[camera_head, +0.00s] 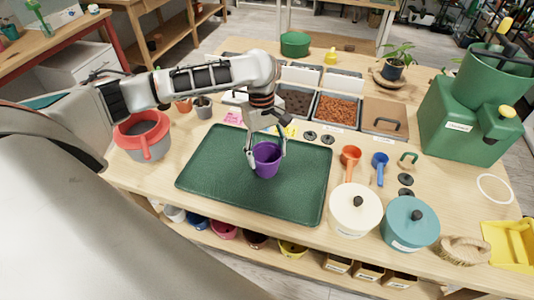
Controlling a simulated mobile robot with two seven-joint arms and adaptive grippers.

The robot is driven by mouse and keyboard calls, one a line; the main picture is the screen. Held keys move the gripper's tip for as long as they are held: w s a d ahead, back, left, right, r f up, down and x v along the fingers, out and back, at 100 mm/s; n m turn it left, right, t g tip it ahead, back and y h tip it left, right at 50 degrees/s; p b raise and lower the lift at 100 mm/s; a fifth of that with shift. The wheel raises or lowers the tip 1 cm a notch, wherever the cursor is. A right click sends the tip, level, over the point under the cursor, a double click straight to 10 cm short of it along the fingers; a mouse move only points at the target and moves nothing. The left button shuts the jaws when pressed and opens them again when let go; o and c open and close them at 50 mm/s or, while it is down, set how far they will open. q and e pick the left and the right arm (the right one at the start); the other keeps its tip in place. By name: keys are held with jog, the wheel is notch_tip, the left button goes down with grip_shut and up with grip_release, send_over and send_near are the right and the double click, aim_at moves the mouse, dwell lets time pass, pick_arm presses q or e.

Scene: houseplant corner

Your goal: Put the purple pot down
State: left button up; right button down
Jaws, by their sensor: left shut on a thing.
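The purple pot (267,163) is upright over the middle of the dark green tray (215,170). My left gripper (266,152) comes down from above and is shut on the pot, with its fingers at the rim and side. I cannot tell whether the pot's base touches the tray or hangs just above it. The part of the tray behind the pot is hidden. My right gripper is not in view.
The rest of the tray is bare. To its right stand a cream lidded pot (354,210) and a teal lidded pot (409,223). Orange (350,160) and blue scoops (379,167) lie behind them. Soil bins (337,108) line the back. A red-rimmed bucket (143,137) stands left.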

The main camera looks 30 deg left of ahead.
aim_at(264, 155)
pick_arm(q)
jog(key=shift+f, duration=0.2)
jog(key=o, duration=1.3)
jog(key=shift+f, duration=0.15)
notch_tip(264, 155, up, 12)
jog(key=w+a, duration=0.1)
jog(key=shift+a, duration=0.3)
